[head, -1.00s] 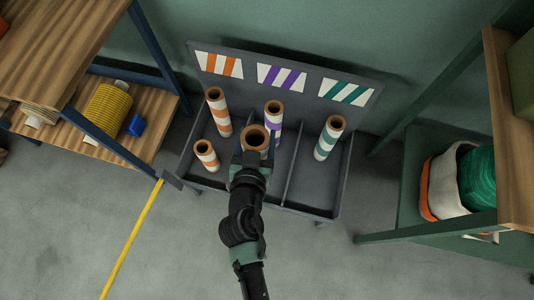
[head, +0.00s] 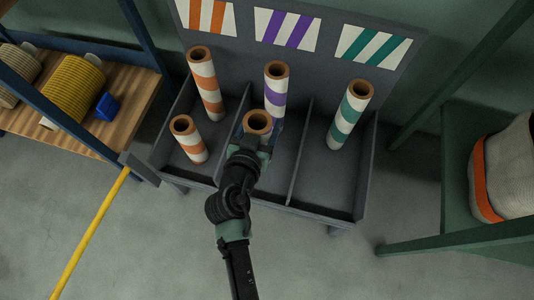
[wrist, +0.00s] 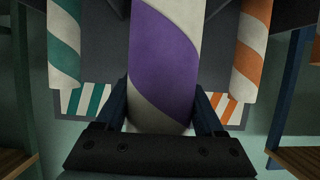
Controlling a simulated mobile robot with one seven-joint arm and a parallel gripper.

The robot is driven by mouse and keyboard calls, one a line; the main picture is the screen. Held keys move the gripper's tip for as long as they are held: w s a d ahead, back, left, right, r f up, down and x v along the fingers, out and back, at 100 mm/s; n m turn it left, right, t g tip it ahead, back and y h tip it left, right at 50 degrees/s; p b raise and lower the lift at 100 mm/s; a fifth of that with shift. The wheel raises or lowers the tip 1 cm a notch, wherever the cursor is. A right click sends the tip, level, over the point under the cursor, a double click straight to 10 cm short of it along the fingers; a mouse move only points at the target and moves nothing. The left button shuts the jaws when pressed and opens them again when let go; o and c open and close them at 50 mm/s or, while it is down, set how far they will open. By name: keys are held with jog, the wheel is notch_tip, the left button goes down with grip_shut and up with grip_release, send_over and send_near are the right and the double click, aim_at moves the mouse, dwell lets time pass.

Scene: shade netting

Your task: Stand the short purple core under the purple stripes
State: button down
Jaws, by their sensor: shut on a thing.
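The short purple core (head: 257,122) shows its brown open top in the head view, upright in my gripper (head: 262,140). In the wrist view a white core with a purple band (wrist: 165,70) fills the middle between my two fingers (wrist: 163,112). It is at the middle compartment of the grey rack (head: 330,207), below the purple stripes sign (head: 287,30). A tall purple core (head: 275,90) stands just behind it. My gripper hides its lower part, so I cannot tell whether it touches the rack floor.
Two orange-striped cores, one tall (head: 207,85) and one short (head: 189,139), stand in the left compartment. A green-striped core (head: 347,115) stands in the right one. Low dividers (head: 300,155) separate the compartments. Shelves flank the rack on both sides.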

notch_tip(320, 180, down, 10)
jog(key=b, duration=0.6)
jog(key=shift+f, duration=0.1)
jog(key=shift+f+b, duration=0.15)
jog(key=shift+b, duration=0.25)
grip_release()
